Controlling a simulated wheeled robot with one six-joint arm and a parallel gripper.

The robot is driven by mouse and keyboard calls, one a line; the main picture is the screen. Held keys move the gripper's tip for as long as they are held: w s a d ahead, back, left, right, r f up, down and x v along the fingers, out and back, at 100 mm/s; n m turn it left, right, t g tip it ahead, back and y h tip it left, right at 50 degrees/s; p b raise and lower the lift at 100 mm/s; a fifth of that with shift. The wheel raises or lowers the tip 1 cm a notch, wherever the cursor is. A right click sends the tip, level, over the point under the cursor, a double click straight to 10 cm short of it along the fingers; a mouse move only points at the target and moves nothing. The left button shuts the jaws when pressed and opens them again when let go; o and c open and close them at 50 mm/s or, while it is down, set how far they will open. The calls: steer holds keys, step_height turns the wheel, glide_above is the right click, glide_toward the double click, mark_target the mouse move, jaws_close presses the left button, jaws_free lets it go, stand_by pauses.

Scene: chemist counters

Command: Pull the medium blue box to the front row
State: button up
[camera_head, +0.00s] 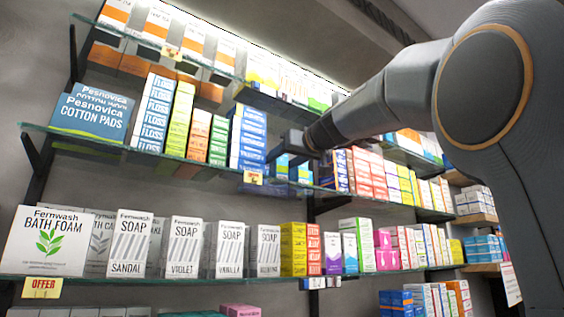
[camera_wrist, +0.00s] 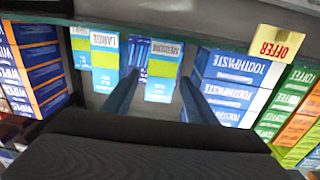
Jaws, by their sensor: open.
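The medium blue box (camera_wrist: 160,82) is light blue with a pale top band reading MEDIUM, which appears upside down in the wrist view. It shows between the two fingers of my gripper (camera_wrist: 160,90), with a gap on both sides. My gripper is open and holds nothing. In the head view my gripper (camera_head: 292,148) reaches in at the middle shelf, above small blue boxes (camera_head: 279,168); I cannot tell there which one is the medium box. Its lower part is partly hidden behind my arm's end.
Blue boxes marked LARGE (camera_wrist: 104,62) stand left of it in the wrist view. Toothpaste boxes (camera_wrist: 232,72) stand close on the right, and a yellow offer tag (camera_wrist: 276,42) hangs at the shelf edge. Orange and blue wipes boxes (camera_wrist: 35,65) are at far left.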

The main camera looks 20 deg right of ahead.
steer(key=b+v, duration=0.3)
steer(key=v, duration=0.4)
steer(key=shift+s, duration=0.3)
steer(key=shift+d, duration=0.1)
